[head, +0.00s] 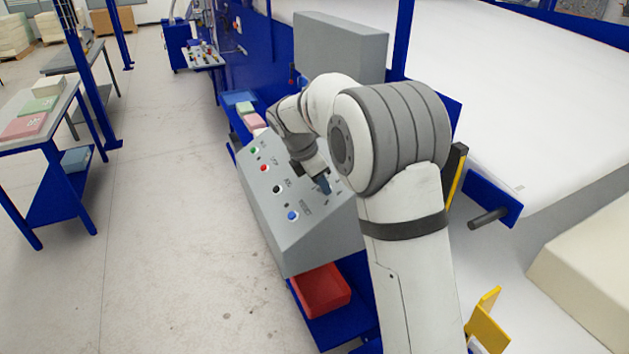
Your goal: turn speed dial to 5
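The grey sloped control panel (325,235) stands in the middle of the head view. Along its left side run a green button (253,150), a red button (263,168), a black knob or button (277,189) and a blue button (292,215), with small labels too small to read. My gripper (323,186) points down at the right part of the panel face, close to or touching it. Small marks show on the panel around its tip. I cannot make out the speed dial itself; the gripper and arm cover that area. Whether the fingers are open or shut is not visible.
A red bin (322,291) sits on a blue shelf below the panel. A grey box (340,48) rises behind my arm. A white conveyor bed (520,110) and a cream foam block (590,260) lie to the right. The floor to the left is clear up to a table (60,108).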

